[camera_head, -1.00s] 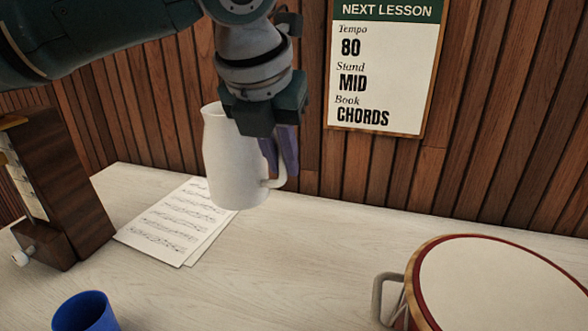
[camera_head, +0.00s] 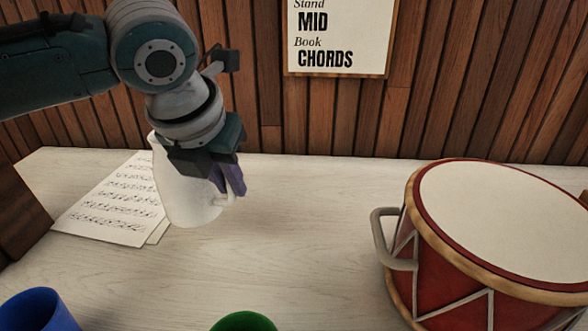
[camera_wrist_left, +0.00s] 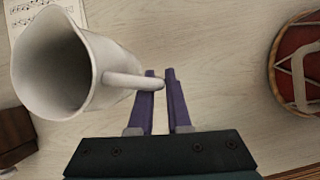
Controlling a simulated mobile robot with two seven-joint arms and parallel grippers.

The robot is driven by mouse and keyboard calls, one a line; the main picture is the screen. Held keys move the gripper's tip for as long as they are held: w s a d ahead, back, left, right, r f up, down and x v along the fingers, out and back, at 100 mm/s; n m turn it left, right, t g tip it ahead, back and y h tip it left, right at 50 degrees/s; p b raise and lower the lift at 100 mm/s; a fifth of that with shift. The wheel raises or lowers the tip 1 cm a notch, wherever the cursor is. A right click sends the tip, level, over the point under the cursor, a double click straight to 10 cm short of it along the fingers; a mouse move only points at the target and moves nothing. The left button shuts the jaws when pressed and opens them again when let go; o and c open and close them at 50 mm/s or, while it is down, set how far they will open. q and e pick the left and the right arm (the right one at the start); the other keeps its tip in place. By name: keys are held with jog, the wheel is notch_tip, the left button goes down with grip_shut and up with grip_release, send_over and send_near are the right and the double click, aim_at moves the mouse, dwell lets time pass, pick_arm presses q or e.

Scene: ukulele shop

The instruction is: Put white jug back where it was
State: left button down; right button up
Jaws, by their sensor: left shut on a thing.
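The white jug (camera_head: 181,190) is in my left gripper (camera_head: 233,190), left of centre in the head view. My left gripper is shut on the jug's handle, with its purple fingers on either side of it. In the left wrist view the jug (camera_wrist_left: 88,85) shows from above with its open mouth, and its handle reaches between the fingers (camera_wrist_left: 160,88). The jug looks slightly tilted in the head view. I cannot tell whether its base touches the table. My right gripper is not in view.
Sheet music (camera_head: 112,205) lies left of the jug. A red drum (camera_head: 450,265) with a side handle stands at the right. A blue cup (camera_head: 40,312) and a green cup (camera_head: 243,322) are at the near edge of view. The pale table (camera_head: 300,220) is clear between jug and drum.

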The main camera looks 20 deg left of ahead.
pick_arm(q)
notch_tip(320, 180, down, 5)
jog(key=shift+f+b, duration=0.1)
jog(key=shift+b, duration=0.45)
jog(key=shift+w, duration=0.1)
jog(key=c, duration=0.9)
grip_release()
jog(key=shift+a, duration=0.1)
jog(key=shift+o, duration=0.2)
